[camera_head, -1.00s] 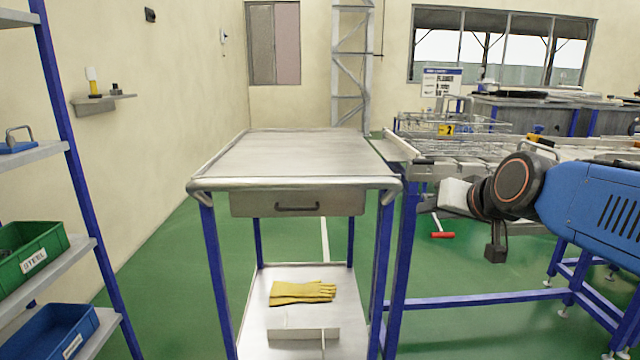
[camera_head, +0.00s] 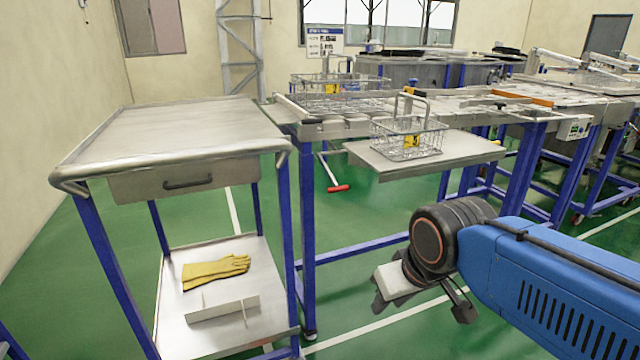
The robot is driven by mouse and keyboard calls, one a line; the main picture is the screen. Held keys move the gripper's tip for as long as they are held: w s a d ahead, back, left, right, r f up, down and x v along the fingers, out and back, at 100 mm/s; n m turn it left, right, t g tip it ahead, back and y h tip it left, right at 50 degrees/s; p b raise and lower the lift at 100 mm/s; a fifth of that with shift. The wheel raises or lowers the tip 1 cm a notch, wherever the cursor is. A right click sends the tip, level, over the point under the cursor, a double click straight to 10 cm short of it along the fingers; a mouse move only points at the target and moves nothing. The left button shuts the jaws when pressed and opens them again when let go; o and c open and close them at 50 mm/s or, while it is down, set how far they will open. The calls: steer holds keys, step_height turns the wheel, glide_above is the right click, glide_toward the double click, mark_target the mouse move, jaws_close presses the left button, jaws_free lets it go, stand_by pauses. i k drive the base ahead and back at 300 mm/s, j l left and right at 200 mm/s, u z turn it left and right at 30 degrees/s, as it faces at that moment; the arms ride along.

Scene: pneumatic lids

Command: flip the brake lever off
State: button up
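A pale lever rod with a red crossbar grip (camera_head: 338,188) hangs below the left end of the conveyor frame, tilted over the green floor. It looks like the brake lever, though no label on it is readable. My blue arm (camera_head: 560,280) comes in from the right edge. Its dark wrist is in the lower right, to the right of the lever and nearer the camera. At its end are dark parts and a pale block, where my gripper (camera_head: 425,295) seems to be. The fingers are not clear, and nothing touches the lever.
A metal side shelf (camera_head: 400,165) with a wire basket (camera_head: 408,138) juts out between my arm and the conveyor (camera_head: 390,105). A steel cart (camera_head: 170,140) stands at left, with yellow gloves (camera_head: 215,270) on its lower shelf. Floor is open between cart and wrist.

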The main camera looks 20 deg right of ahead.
mark_target(336, 189)
steer(key=k+l+z, duration=0.15)
steer(key=l+z, duration=0.2)
steer(key=z, duration=0.15)
steer(key=k+l+z, duration=0.1)
steer(key=l+z, duration=0.35)
